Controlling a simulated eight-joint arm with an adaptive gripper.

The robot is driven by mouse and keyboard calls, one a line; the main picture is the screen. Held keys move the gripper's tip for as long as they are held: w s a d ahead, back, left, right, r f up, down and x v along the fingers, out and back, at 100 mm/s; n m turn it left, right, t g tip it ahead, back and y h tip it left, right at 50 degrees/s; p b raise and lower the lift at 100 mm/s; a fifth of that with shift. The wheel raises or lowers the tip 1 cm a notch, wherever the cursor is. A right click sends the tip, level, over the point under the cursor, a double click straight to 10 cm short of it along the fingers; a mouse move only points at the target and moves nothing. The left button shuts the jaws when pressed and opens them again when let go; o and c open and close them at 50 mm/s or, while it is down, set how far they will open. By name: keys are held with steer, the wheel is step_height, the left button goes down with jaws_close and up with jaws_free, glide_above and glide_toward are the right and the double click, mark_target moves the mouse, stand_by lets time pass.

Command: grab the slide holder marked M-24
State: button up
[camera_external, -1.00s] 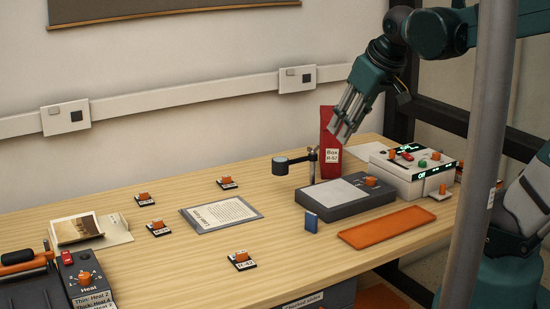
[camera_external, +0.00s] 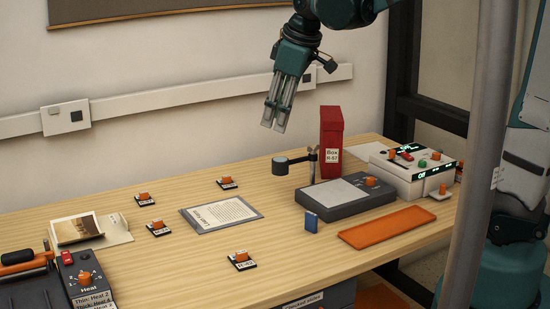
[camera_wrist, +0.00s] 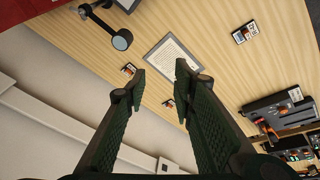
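Several small slide holders with orange knobs and white labels lie on the table: one at the back (camera_external: 227,182), one at the left (camera_external: 144,199), one in the middle left (camera_external: 158,228) and one near the front (camera_external: 241,260). Their labels are too small to read surely, so I cannot tell which is M-24. My gripper (camera_external: 273,127) is high above the back of the table, pointing down, holding nothing. In the wrist view my gripper (camera_wrist: 160,73) is open, with slide holders (camera_wrist: 128,70) (camera_wrist: 168,104) (camera_wrist: 245,32) below.
A red box (camera_external: 331,135), magnifier stand (camera_external: 281,166), grey device (camera_external: 343,198) and white control box (camera_external: 414,170) stand at the right. An orange tray (camera_external: 387,228) and blue block (camera_external: 311,222) lie in front. A framed letter (camera_external: 221,213) is central; a heater (camera_external: 85,275) is front left.

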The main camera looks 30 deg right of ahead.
steer(key=w+a+f+n+g+p, duration=0.1)
steer(key=w+a+f+n+p, duration=0.15)
steer(key=w+a, duration=0.45)
steer(key=n+g+h+p, duration=0.1)
steer(key=n+g+p, duration=0.2)
steer(key=n, duration=0.5)
glide_toward(158, 225)
steer(key=shift+w+d, duration=0.4)
steer(key=shift+w, duration=0.05)
steer(key=shift+a+f, duration=0.25)
steer(key=shift+f+b, duration=0.3)
steer(key=shift+f, duration=1)
steer(key=shift+s+f+b, duration=0.15)
steer(key=shift+f+b, duration=0.2)
steer(key=shift+f, duration=2.25)
